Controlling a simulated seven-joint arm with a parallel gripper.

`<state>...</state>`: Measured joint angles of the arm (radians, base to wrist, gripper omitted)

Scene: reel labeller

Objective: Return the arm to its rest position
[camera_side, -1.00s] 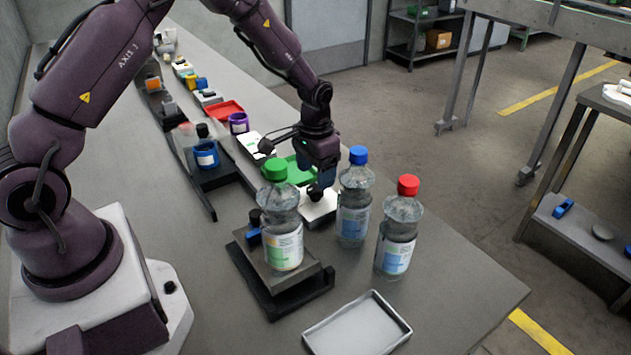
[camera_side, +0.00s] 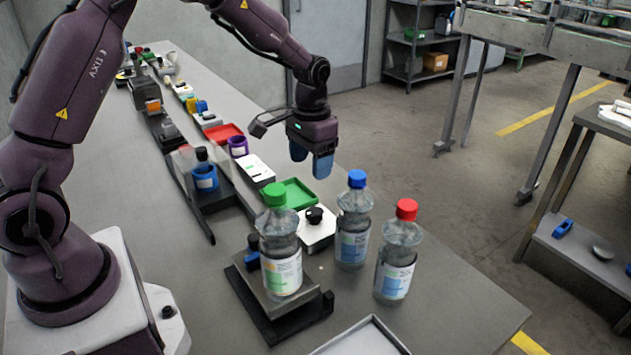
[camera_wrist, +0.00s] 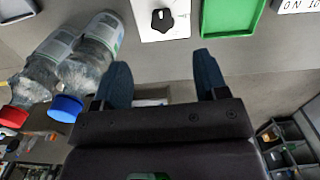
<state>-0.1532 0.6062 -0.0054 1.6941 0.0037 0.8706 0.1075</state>
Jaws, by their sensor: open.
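My gripper (camera_side: 311,160) hangs in the air above the table, behind the bottles and near the green tray, with its fingers pointing down. In the wrist view its two blue fingers (camera_wrist: 161,85) stand well apart with nothing between them. The gripper is open and empty. My arm reaches up and over the table from its base at the left. No marker in the frames shows the rest position.
A green-capped bottle (camera_side: 282,262) stands on a dark stand. A blue-capped bottle (camera_side: 352,222) and a red-capped bottle (camera_side: 398,258) stand beside it. A white box with a black knob (camera_side: 316,230), a green tray (camera_side: 297,191) and a red tray (camera_side: 222,132) lie behind. Air around the gripper looks clear.

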